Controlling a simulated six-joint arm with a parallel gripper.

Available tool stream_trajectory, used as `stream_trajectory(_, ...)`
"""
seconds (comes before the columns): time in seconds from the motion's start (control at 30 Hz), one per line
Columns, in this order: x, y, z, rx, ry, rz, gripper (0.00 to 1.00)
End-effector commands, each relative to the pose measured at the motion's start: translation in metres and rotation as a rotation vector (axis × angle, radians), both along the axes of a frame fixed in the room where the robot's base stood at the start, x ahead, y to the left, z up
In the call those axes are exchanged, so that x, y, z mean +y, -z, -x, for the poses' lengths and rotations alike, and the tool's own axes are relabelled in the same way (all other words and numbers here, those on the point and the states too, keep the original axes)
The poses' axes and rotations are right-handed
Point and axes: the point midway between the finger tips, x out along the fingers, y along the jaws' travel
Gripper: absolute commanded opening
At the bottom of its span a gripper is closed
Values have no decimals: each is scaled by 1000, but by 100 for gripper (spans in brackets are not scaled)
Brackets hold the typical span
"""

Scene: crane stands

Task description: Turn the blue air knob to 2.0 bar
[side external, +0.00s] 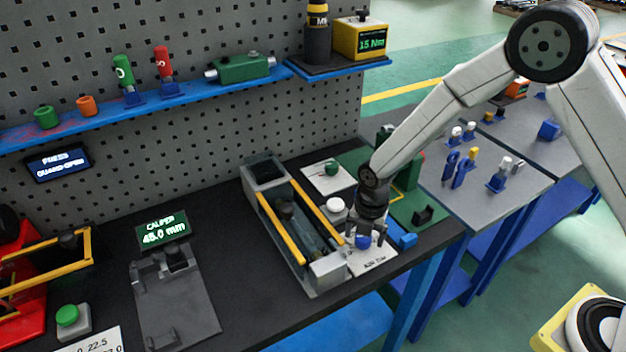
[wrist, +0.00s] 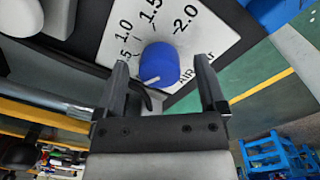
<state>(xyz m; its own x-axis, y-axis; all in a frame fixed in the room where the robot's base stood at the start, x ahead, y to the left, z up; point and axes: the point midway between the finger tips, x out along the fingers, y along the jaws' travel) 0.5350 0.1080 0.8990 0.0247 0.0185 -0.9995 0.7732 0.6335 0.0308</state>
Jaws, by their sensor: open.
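The blue air knob (wrist: 161,61) sits on a white dial plate (wrist: 215,42) marked with 1.0, 1.5 and 2.0, and a partly hidden mark ending in 5. Its white pointer line faces the lower left of the wrist view, away from the 2.0 at upper right. My gripper (wrist: 163,64) is open, with one finger on each side of the knob in the picture and a visible gap on both sides. In the side view my gripper (side external: 369,236) points down over the knob (side external: 362,242); I cannot tell how deep the fingertips reach around it.
A fixture with yellow rails (side external: 283,228) stands directly left of the dial plate, with a grey block (side external: 328,270) close by. The bench's front edge is near.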

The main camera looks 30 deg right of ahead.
Motion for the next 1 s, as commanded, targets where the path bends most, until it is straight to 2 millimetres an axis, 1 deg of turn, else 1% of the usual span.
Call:
stream_trajectory(0.1, 0, 4, 0, 0, 0, 0, 90)
stream_trajectory(0.37, 0, 5, 0, 0, 0, 0, 90)
stream_trajectory(0.4, 0, 5, 0, 0, 0, 0, 87)
stream_trajectory(0.43, 0, 5, 0, 0, 0, 0, 78)
stream_trajectory(0.47, 0, 5, 0, 0, 0, 0, 68)
stream_trajectory(0.5, 0, 5, 0, 0, 0, 0, 56)
stream_trajectory(0.57, 0, 5, 0, 0, 0, 0, 36)
stream_trajectory(0.6, 0, 5, 0, 0, 0, 0, 24)
stream_trajectory(0.67, 0, 5, 0, 0, 0, 0, 5)
stream_trajectory(0.7, 0, 5, 0, 0, 0, 0, 0)
stream_trajectory(1.0, 0, 5, 0, 0, 27, -1, 0)
